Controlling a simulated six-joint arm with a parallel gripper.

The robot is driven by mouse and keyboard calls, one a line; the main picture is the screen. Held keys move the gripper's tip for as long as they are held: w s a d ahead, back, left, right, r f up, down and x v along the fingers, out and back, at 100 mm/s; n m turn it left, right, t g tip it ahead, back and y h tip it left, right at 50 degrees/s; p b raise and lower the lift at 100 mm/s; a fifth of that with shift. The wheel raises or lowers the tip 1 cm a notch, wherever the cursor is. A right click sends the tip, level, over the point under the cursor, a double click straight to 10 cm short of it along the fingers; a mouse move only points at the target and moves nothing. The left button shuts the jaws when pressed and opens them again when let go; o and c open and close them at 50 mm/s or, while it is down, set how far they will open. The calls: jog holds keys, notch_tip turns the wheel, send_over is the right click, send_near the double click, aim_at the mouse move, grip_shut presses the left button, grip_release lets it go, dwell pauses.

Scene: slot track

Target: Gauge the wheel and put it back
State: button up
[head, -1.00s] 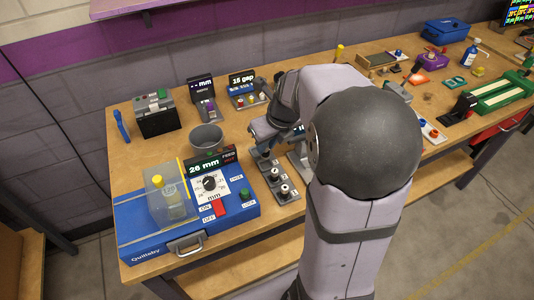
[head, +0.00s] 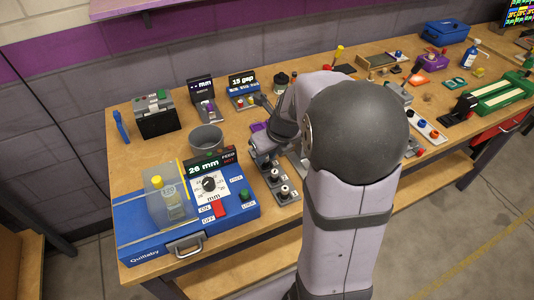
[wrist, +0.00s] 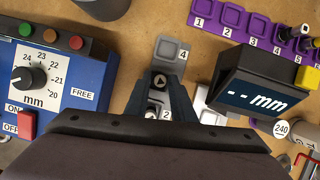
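A grey rack of numbered places shows in the wrist view; its empty place 4 (wrist: 172,52) lies just beyond my fingertips. In the head view, pale-topped round pieces, perhaps the wheels, stand in the rack; one is at its near end (head: 284,190). My gripper (wrist: 161,76) points down over the rack between labels 4 and 2. Its fingers are apart, with a small dark part bearing a triangle mark (wrist: 160,81) between them. I cannot tell whether they touch it. A black gauge display (wrist: 258,95) reading "-- mm" stands right of the gripper.
The blue machine (head: 240,212) with a dial and a 26 mm display stands left of the rack. A grey cup (head: 206,138) is behind it. A purple numbered tray (wrist: 232,17) lies beyond the gauge. Bare table shows around the cup.

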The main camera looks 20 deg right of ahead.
jog(key=shift+o, duration=0.8)
jog(key=shift+r, duration=0.15)
jog(key=shift+r, duration=0.3)
jog(key=v, duration=1.1)
jog(key=shift+s+r+p, duration=0.15)
jog(key=shift+r+p, duration=0.1)
jog(key=shift+p, duration=0.15)
